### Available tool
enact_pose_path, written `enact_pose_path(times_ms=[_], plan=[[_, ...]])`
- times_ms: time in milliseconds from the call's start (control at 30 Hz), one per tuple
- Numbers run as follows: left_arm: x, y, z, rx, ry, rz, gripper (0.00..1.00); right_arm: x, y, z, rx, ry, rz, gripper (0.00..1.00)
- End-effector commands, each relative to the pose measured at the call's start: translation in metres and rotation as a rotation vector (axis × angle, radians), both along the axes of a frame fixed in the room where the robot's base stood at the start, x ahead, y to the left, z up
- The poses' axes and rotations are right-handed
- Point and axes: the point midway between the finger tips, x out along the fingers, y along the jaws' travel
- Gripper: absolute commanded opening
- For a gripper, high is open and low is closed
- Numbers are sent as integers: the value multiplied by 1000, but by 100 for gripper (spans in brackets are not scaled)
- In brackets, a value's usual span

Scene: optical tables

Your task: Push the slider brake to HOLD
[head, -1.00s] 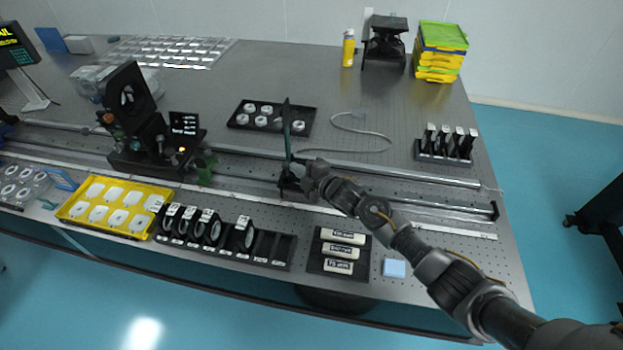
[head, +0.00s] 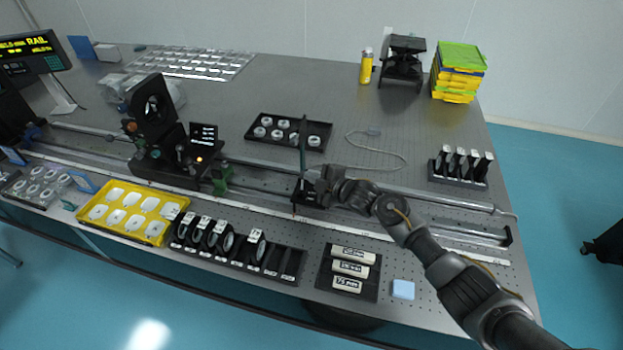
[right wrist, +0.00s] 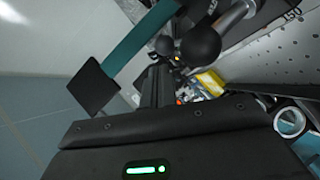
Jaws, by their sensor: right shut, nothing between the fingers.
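A dark carriage (head: 308,195) sits on the long rail, with a thin dark green upright plate (head: 303,148) above it, seen nearly edge-on. My right gripper (head: 322,186) is shut and empty, close against the right side of this carriage; I cannot tell whether it touches. In the right wrist view a teal strip (right wrist: 138,42) ends in a black square, and black round knobs (right wrist: 200,45) show beyond the dark gripper body. A second carriage farther left bears a black mount (head: 155,110), a small display (head: 204,134) and a green part (head: 222,178). I cannot tell which part is the brake. My left gripper is out of view.
In front of the rail are a yellow tray (head: 152,236), a black lens rack (head: 290,264) and a block of labelled tubes (head: 340,288). Behind it lie a ring tray (head: 256,121) and a cable (head: 404,160). A filter rack (head: 474,182) stands at the right.

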Motion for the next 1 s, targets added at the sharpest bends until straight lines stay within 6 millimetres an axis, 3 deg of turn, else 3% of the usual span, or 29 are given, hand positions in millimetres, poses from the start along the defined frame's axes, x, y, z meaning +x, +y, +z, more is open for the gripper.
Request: enact_pose_path(times_ms=[367,600,667,1000], plan=[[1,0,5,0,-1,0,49,-2,-3,3,-1,0,1,0],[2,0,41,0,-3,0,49,-16,-27,26,-3,1,8,0],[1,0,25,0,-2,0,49,-22,-36,21,-1,-3,8,0],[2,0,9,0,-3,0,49,-55,-78,49,-2,-3,15,0]])
